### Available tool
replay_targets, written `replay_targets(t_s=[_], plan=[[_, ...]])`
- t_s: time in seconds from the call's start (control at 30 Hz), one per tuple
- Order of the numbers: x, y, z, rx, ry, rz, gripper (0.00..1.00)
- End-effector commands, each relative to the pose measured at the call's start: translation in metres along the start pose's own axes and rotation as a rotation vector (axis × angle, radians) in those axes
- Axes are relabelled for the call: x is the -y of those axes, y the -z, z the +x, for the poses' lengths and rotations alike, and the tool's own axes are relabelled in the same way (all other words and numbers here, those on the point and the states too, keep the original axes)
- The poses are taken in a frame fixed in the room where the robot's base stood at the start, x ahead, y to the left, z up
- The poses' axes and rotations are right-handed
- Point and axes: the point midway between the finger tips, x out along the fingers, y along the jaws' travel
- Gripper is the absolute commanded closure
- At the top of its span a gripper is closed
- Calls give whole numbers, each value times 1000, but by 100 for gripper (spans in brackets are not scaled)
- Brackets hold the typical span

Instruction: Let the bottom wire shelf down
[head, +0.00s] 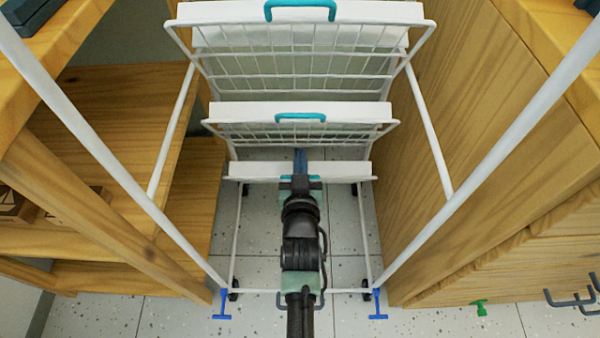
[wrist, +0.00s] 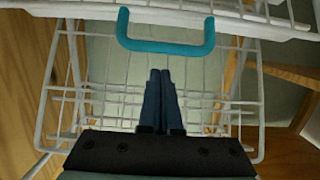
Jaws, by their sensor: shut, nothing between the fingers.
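A white wire drying rack stands ahead, its shelves one above another with teal handles. The bottom wire shelf (head: 245,169) is the lowest white band in the head view. It appears tilted up, but my arm hides its middle and most of its teal handle. My gripper (head: 300,160) overlaps this shelf's middle; contact cannot be told. In the wrist view my gripper's dark blue fingers (wrist: 160,95) are shut together and empty, in front of white wire grid. A teal handle (wrist: 165,46) shows just beyond and above the fingertips, apart from them in the picture.
The middle shelf (head: 340,111) and upper shelf (head: 385,12) appear tilted up above. White side posts (head: 480,165) flank my arm. A wooden shelf unit (head: 110,230) stands left, a wooden cabinet (head: 480,130) right. Blue-footed legs (head: 377,305) rest on speckled floor tiles.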

Motion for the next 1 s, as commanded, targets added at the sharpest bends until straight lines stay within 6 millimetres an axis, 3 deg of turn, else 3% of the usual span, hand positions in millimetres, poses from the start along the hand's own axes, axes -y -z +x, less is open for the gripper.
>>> replay_targets(t_s=[0.03, 0.2, 0.77, 1.0], plan=[[1, -16, -7, 10, 1, 4, 100], [1, -27, -18, 7, 2, 3, 100], [1, -31, -24, 7, 1, 2, 100], [2, -50, -36, 10, 2, 2, 100]])
